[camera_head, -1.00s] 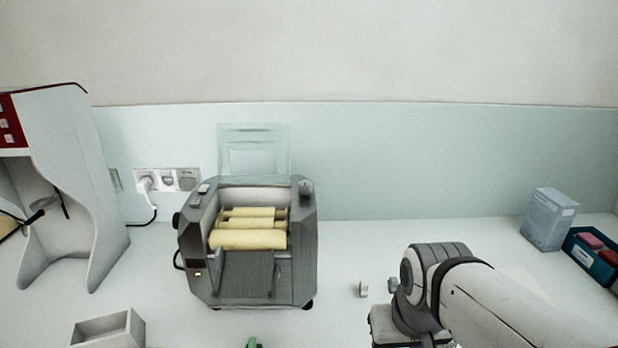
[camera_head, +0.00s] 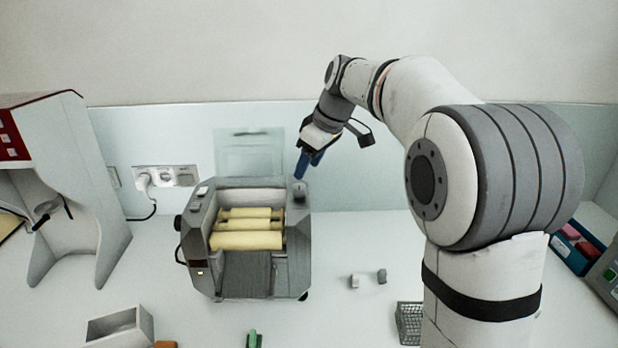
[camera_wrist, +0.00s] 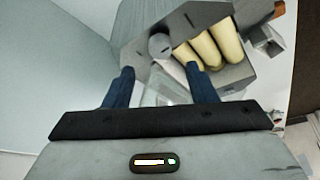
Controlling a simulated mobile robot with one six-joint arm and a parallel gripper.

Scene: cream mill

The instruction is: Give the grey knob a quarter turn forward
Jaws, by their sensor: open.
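The mill (camera_head: 235,275) is a grey machine with cream rollers, standing on the counter. A small grey knob (camera_head: 299,188) sits on its top at the back right corner. In the wrist view the round knob (camera_wrist: 160,44) lies just beyond the fingertips, roughly midway between them. My gripper (camera_head: 307,167) has blue fingers pointing down, close above the knob in the head view. In the wrist view my gripper (camera_wrist: 160,72) is open with nothing between its fingers. I cannot tell the exact gap to the knob.
A dark knob (camera_head: 178,222) sticks out of the mill's left side. The cream rollers (camera_head: 247,240) lie beside the grey knob. A clear panel (camera_head: 249,152) stands behind the mill. Small grey pieces (camera_head: 354,281) lie on the counter to the right. A white open box (camera_head: 120,325) is at front left.

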